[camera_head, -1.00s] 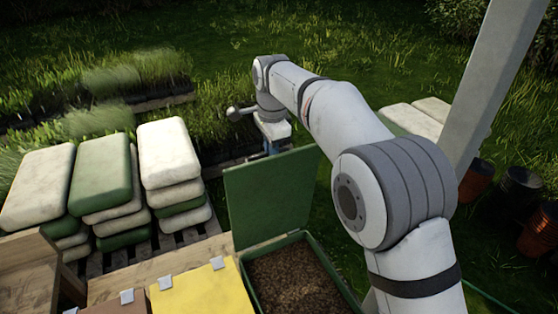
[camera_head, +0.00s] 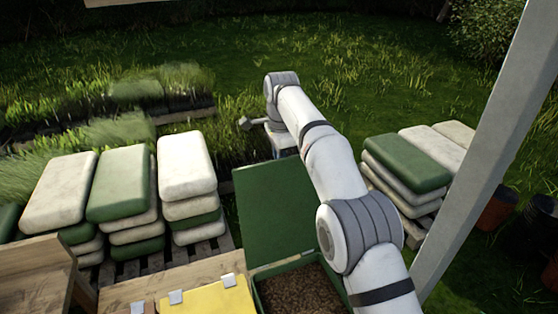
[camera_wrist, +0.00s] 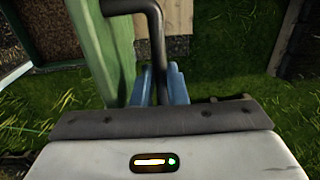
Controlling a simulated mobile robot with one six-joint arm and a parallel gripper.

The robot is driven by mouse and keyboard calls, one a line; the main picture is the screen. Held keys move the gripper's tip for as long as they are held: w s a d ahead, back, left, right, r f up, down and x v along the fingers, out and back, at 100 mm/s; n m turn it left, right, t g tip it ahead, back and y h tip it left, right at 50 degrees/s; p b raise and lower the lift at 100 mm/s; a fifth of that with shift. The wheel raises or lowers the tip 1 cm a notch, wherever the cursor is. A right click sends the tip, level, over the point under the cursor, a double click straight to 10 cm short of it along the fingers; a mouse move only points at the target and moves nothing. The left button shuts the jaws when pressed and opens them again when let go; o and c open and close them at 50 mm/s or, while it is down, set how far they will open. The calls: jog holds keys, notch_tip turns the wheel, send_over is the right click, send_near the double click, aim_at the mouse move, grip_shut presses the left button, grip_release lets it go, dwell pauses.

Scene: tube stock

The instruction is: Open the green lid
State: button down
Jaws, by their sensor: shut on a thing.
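The green lid (camera_head: 270,215) stands up, roughly upright, at the back edge of a green bin (camera_head: 262,292) filled with brown, crumbly material. In the wrist view the lid (camera_wrist: 97,50) is seen edge-on, left of the dark bar handle (camera_wrist: 156,45). My gripper (camera_wrist: 160,88) has blue fingers shut on this handle, on the lid's outer side. In the head view the fingers and handle are hidden behind the lid, and my arm covers the bin's right part.
A yellow lid (camera_head: 207,301) lies shut beside the bin on the left. Stacks of cream and green sacks (camera_head: 187,165) stand on pallets at left and right. A grey post (camera_head: 480,150) rises on the right. Grass lies behind.

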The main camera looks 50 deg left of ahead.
jog(key=shift+w+d+f, duration=0.1)
jog(key=shift+w+f, duration=0.05)
jog(key=shift+f, duration=0.35)
jog(key=c, duration=1.8)
grip_release()
jog(key=shift+o, duration=0.8)
jog(key=shift+w, duration=0.2)
jog(key=shift+o, duration=0.9)
jog(key=shift+s+r, duration=0.2)
jog(key=shift+r, duration=0.05)
